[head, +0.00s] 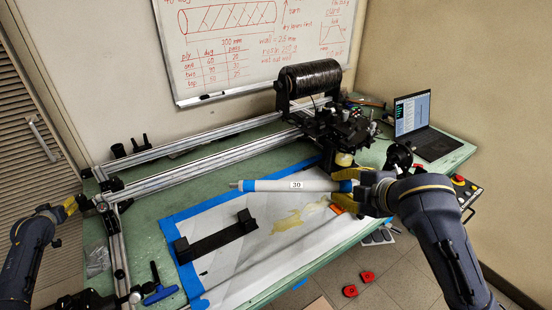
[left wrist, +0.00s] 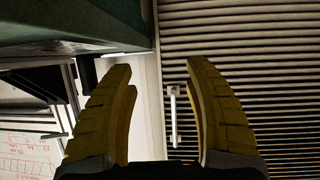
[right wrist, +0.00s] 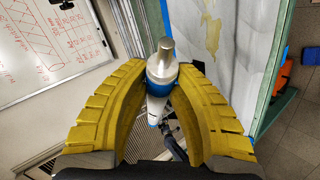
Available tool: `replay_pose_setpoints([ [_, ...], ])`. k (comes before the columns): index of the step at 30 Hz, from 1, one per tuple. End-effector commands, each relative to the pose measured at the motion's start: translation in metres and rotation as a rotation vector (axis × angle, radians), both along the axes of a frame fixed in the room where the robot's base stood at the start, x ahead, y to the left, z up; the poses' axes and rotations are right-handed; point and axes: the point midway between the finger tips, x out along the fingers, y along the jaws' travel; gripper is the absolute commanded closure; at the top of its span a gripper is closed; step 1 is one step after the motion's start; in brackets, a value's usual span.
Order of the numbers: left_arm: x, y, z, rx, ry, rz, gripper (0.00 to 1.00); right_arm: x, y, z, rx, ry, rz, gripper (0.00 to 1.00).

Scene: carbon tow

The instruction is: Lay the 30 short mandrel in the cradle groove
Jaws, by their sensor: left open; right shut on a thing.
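The mandrel labelled 30 (head: 275,185) is a grey-white tube with blue bands and metal end pins. My right gripper (head: 358,190) is shut on its right end and holds it level above the table sheet. In the right wrist view the mandrel (right wrist: 159,72) points away between the yellow fingers of the right gripper (right wrist: 160,95). The black cradle (head: 222,239) lies on the white sheet, below and left of the mandrel, with a raised block at each end. My left gripper (head: 72,205) is open and empty at the far left; its spread fingers show in the left wrist view (left wrist: 163,110).
A winding machine with a black spool (head: 310,78) and long rails (head: 200,150) stands along the back. A laptop (head: 425,125) is at the right. A blue-handled tool (head: 159,293) lies front left. Yellow resin stains (head: 300,215) mark the sheet. Red pieces (head: 350,290) lie on the floor.

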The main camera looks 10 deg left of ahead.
Motion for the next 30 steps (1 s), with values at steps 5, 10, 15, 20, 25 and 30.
replay_pose_setpoints([
  [5,0.024,0.018,0.088,0.054,-0.181,0.015,0.47,0.0,0.0,0.0,0.002,0.0,0.0,1.0],
  [10,0.04,0.028,0.171,0.096,-0.354,0.018,0.47,0.0,0.0,0.0,0.001,-0.001,0.001,1.0],
  [15,0.064,0.024,0.253,0.109,-0.541,-0.007,0.47,0.0,0.0,0.0,0.002,0.0,0.0,1.0],
  [20,0.115,-0.014,0.3,0.047,-0.661,-0.097,0.47,0.0,0.0,0.0,0.002,0.0,0.0,1.0],
  [25,0.172,-0.075,0.322,-0.029,-0.679,-0.219,0.47,0.0,0.0,0.0,0.002,0.0,0.0,1.0],
  [30,0.219,-0.143,0.343,-0.084,-0.659,-0.347,0.47,0.0,0.0,0.0,0.002,0.0,0.0,1.0],
])
